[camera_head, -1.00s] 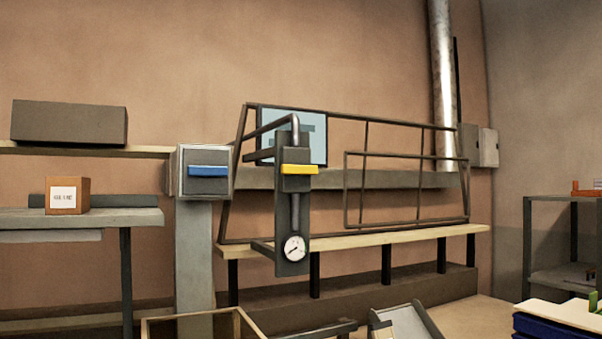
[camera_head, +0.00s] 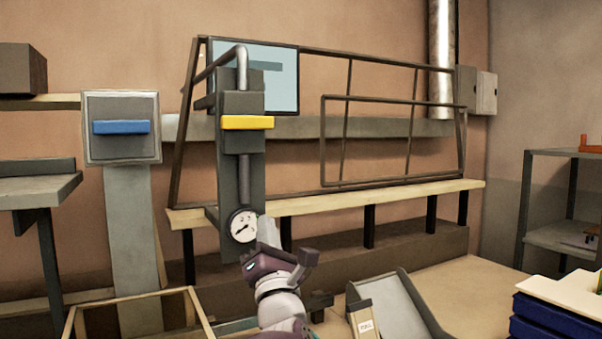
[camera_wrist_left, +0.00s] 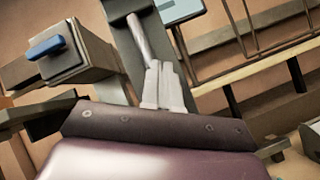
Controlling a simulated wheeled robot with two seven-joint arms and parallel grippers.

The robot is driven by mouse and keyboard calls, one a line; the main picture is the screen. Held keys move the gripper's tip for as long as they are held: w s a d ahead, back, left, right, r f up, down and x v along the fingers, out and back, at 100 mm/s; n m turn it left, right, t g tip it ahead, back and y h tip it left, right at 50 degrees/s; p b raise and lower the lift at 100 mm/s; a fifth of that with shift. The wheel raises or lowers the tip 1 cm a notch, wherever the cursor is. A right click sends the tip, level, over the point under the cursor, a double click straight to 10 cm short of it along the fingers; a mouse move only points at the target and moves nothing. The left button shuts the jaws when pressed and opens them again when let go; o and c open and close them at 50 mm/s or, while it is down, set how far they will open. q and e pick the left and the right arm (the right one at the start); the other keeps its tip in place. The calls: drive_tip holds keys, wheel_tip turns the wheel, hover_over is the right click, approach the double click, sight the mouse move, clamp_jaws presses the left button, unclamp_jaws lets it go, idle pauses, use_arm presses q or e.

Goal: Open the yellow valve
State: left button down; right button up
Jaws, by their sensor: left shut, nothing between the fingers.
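The yellow valve (camera_head: 247,122) is a flat horizontal handle on a dark upright panel (camera_head: 241,185) with a grey pipe running above and below it. A round white gauge (camera_head: 243,226) sits low on the panel. My left gripper (camera_head: 268,232) is below the valve, in front of the panel's lower right side by the gauge. Its fingers are shut and empty. In the left wrist view the shut fingers (camera_wrist_left: 163,88) point up along the panel and pipe; the yellow handle does not show there. My right gripper is not in view.
A grey box with a blue handle (camera_head: 121,127) stands left of the panel on a post. A metal frame (camera_head: 392,140) and wooden bench (camera_head: 400,193) stand behind. A grey tray (camera_head: 395,305), a wooden crate (camera_head: 130,298) and blue stacked items (camera_head: 555,322) are low in front.

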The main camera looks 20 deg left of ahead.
sight(245, 123)
use_arm(q)
drive_tip(key=s+a+r+n+g+y, duration=0.1)
drive_tip(key=s+r+n+g+y, duration=0.4)
drive_tip(key=n, duration=0.6)
drive_tip(key=w+a+r+p, duration=0.1)
drive_tip(key=r+p, duration=0.2)
drive_tip(key=w+a+r+t+p, duration=0.1)
drive_tip(key=w+a+r+p, duration=0.1)
drive_tip(key=r+p, duration=0.1)
drive_tip(key=w+a+r+t+y+p, duration=0.1)
drive_tip(key=w+a+r+p, duration=0.1)
drive_tip(key=r+p, duration=0.2)
drive_tip(key=shift+w+a+m+p, duration=0.1)
drive_tip(key=shift+w+m+p, duration=0.05)
drive_tip(key=shift+m+p, duration=0.2)
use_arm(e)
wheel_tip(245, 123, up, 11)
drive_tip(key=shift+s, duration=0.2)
use_arm(q)
drive_tip(key=shift+w, duration=0.15)
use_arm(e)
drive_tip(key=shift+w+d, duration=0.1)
use_arm(q)
drive_tip(key=shift+f, duration=0.1)
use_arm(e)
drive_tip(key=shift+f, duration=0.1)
